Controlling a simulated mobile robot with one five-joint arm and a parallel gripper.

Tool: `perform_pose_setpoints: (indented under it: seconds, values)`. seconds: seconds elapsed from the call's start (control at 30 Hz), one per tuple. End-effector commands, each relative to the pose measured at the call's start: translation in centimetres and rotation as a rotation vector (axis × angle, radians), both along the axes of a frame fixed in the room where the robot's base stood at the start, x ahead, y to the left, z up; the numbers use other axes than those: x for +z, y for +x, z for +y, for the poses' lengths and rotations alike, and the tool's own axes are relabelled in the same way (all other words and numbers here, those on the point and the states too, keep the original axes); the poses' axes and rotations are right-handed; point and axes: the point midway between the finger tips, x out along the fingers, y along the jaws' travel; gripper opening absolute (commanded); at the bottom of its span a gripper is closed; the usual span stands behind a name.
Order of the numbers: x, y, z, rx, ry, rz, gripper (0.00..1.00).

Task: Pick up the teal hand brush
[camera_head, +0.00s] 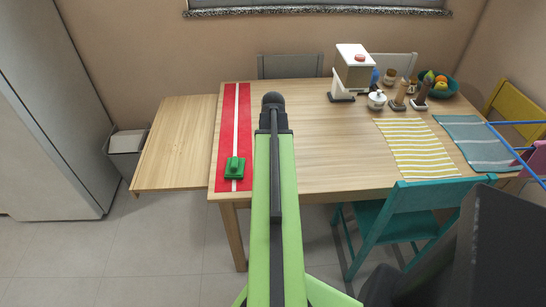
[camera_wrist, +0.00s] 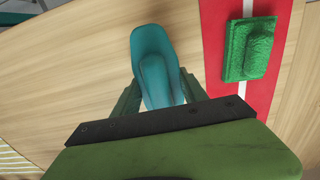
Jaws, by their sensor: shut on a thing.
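The teal hand brush (camera_wrist: 153,50) shows in the wrist view, with its rounded end pointing away from me. My gripper (camera_wrist: 160,92) has one green finger on each side of the brush and is shut on it. The table top lies behind the brush; I cannot tell whether the brush touches it. In the head view my green arm reaches over the table, and the brush and gripper fingers are hidden there.
A green block-like object (camera_head: 234,168) lies on the red runner (camera_head: 227,120), left of my arm on the wooden table (camera_head: 330,150). A coffee machine (camera_head: 351,72), bottles and a fruit bowl stand at the back right. A teal chair (camera_head: 410,210) stands at the front.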

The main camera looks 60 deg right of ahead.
Motion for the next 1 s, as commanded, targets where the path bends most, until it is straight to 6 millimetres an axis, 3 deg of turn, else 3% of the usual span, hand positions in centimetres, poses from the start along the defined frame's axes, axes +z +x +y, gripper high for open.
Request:
perform_pose_setpoints:
  seconds: [0.03,0.13,0.5,0.7,1.0]
  values:
    - [1.6,0.0,0.0,0.0,0.0,0.0,0.07]
    - [3.4,0.0,0.0,0.0,0.0,0.0,0.07]
    - [8.1,-8.6,-1.6,-0.004,0.0,0.0,0.07]
    - [9.2,-11.0,-2.1,-0.002,0.0,0.0,0.07]
    - [9.2,-11.5,-2.3,0.0,0.0,0.0,0.07]
